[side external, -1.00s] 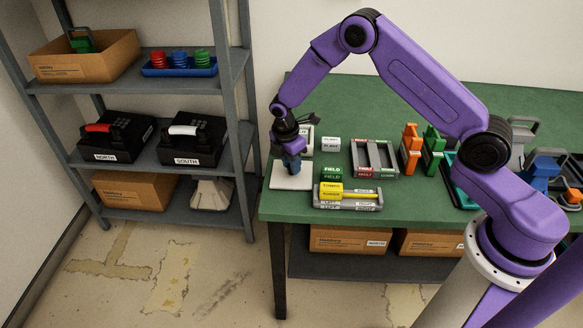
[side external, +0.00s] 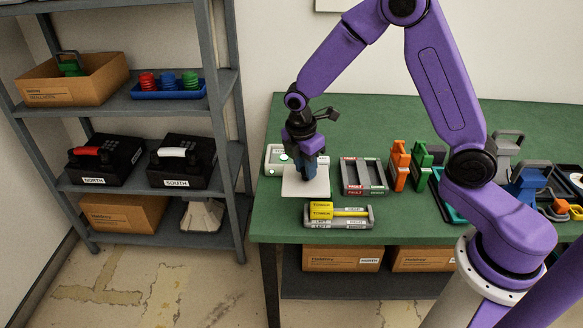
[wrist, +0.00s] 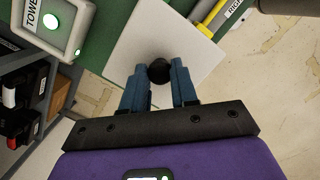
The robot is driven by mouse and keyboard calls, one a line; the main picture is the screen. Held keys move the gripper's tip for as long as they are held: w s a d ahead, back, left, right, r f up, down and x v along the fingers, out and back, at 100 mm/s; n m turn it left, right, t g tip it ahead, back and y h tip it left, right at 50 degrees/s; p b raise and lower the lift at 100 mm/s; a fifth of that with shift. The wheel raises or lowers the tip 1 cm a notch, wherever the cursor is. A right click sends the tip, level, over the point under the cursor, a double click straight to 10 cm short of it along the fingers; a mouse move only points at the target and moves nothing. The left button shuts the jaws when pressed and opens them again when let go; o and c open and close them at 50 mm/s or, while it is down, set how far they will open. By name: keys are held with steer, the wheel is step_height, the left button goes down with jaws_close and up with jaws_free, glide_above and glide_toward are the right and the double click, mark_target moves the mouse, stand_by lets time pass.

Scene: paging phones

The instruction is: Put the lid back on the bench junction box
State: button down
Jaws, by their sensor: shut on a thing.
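The lid is an off-white square plate (side external: 293,188) at the left part of the green bench, with a round black knob (wrist: 159,71) in its middle. My gripper (side external: 307,177) points down over it, its blue fingers shut on the knob from both sides. It also shows in the wrist view (wrist: 159,75). The lid covers the spot where green and white labelled pieces showed before. I see no junction box under the lid, and cannot tell whether the lid rests on something or hangs above the bench.
A pale box with a lit green button (wrist: 61,29) stands close behind the lid, to its left. A grey holder with a yellow bar (side external: 340,214) lies in front. A grey rack (side external: 364,177) and orange (side external: 399,165) and green (side external: 421,167) holders stand to the right.

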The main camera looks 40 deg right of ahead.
mark_target(321, 188)
steer(key=s, duration=0.1)
steer(key=s+r, duration=0.1)
steer(key=s, duration=0.1)
steer(key=s+r, duration=0.1)
steer(key=s, duration=0.1)
steer(key=shift+d+r, duration=0.15)
steer(key=shift+d, duration=0.1)
steer(key=w+d+f+n+t, duration=0.1)
steer(key=w+d+n, duration=0.25)
steer(key=w, duration=0.85)
steer(key=w+d+f+n, duration=0.1)
steer(key=w+d+n, duration=0.3)
steer(key=w, duration=0.8)
steer(key=shift+m, duration=0.75)
steer(key=shift+s+d+f, duration=0.1)
steer(key=shift+d+f, duration=0.15)
steer(key=shift+f, duration=0.7)
steer(key=shift+s+d+f, duration=0.1)
steer(key=shift+d+f, duration=0.1)
steer(key=shift+f, duration=0.75)
steer(key=shift+d+f, duration=0.25)
steer(key=shift+f, duration=0.7)
steer(key=shift+f, duration=0.2)
steer(key=shift+c, duration=1.6)
jaws_free()
